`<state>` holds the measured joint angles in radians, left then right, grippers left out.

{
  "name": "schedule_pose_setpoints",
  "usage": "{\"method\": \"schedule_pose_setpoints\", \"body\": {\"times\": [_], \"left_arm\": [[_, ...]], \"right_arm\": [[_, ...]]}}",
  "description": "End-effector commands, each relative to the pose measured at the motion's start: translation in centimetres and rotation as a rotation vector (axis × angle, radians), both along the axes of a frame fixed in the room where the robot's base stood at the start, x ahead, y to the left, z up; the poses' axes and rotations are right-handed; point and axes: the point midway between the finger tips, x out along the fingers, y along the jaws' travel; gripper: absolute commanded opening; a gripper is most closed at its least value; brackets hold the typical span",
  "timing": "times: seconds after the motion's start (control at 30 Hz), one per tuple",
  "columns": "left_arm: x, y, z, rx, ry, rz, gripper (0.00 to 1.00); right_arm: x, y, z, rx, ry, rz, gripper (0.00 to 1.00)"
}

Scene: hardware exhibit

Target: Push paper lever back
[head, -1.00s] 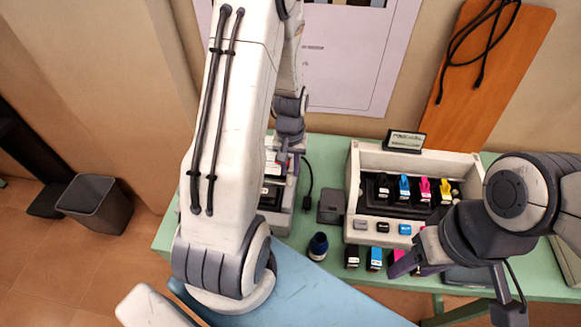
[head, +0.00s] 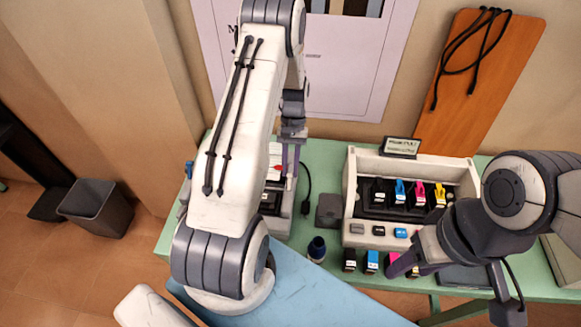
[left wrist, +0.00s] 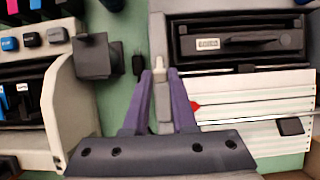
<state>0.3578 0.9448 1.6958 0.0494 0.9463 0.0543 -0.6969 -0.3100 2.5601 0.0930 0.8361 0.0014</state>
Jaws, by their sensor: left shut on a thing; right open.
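The paper lever (left wrist: 159,88) is a slim pale grey bar at the side of a printer (left wrist: 250,90) in the left wrist view. My left gripper (left wrist: 160,88) has its two purple fingers on either side of the lever, shut on it. In the head view the left gripper (head: 289,165) is at the right side of the printer (head: 279,222), which my left arm partly hides. My right gripper (head: 446,278) is open and empty in front of the cartridge printer.
A larger printer (head: 357,205) with several coloured cartridges stands to the right on the green table (head: 328,155). Loose cartridges and a dark blue bottle (head: 317,248) are along the front. A dark square block (head: 329,210) and a black cable (head: 305,190) lie between the printers.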

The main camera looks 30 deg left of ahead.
Motion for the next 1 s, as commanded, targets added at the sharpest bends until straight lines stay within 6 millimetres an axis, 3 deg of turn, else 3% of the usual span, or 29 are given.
{"method": "schedule_pose_setpoints", "body": {"times": [0.03,0.07,0.1,0.13,0.57,1.0], "left_arm": [[0.1,0.1,0.0,0.002,-0.005,0.000,0.00],[0.1,0.1,0.0,0.002,-0.005,0.000,0.36],[0.1,0.1,0.0,0.002,-0.005,0.000,0.51],[0.1,0.1,0.0,0.002,-0.005,0.000,0.55],[0.6,0.3,0.8,0.003,-0.007,0.000,0.55],[3.7,1.8,8.0,0.003,-0.007,0.000,0.55]], "right_arm": [[0.0,0.0,0.0,0.000,0.000,0.000,0.55],[0.0,0.0,0.0,0.000,0.000,0.000,0.55],[0.0,0.0,0.0,0.000,0.000,0.000,0.55],[0.0,0.0,0.0,0.000,0.000,0.000,0.55],[0.0,0.0,-0.5,0.000,0.000,-0.001,0.55],[0.0,0.0,-3.0,0.000,0.000,-0.001,0.55]]}}
